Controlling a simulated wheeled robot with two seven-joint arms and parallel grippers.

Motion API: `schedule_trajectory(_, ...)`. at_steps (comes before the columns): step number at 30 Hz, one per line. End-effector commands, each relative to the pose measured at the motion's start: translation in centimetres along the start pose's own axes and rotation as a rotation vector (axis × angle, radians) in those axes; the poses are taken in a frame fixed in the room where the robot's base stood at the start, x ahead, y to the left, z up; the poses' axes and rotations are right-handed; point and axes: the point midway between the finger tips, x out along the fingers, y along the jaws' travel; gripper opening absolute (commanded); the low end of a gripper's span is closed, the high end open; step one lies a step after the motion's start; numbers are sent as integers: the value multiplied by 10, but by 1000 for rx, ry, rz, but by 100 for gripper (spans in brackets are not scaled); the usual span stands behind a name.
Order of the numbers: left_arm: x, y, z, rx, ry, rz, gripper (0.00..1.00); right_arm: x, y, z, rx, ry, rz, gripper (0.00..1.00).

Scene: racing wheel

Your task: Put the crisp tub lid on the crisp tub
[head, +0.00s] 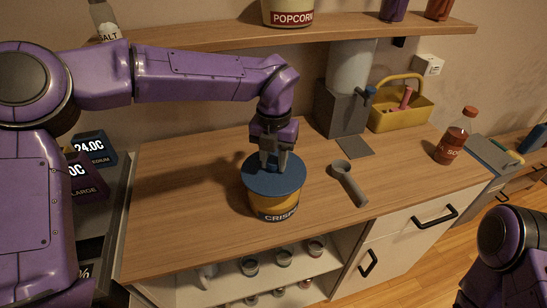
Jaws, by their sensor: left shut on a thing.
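The crisp tub (262,207) is a round yellow tub with a dark label band, standing upright on the wooden counter. The blue crisp tub lid (284,186) covers its top and looks roughly level. I cannot tell whether the lid rests fully on the rim or is slightly above it. My left gripper (273,164) points down over the lid and is shut on it near its middle; the fingers hide the part they grip. My right arm shows at the lower right, but its gripper is out of view.
A grey scoop (348,183) lies right of the tub. Behind it stand a grey dispenser (343,104) and a yellow caddy (402,112). A sauce bottle (456,138) stands at the counter's right. A shelf (220,37) runs above. The counter left of the tub is clear.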

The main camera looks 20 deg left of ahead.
Motion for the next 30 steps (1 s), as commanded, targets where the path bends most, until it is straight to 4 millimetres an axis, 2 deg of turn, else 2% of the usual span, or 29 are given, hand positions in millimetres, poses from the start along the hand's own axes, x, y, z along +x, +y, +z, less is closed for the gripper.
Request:
schedule_trajectory(29, 10, 0, 0, 0, 0, 0, 3, 3, 0, 1, 0, 0, 0, 69)
schedule_trajectory(30, 10, 0, 0, 0, 0, 0, 39, 3, 0, 1, 0, 0, 0, 69)
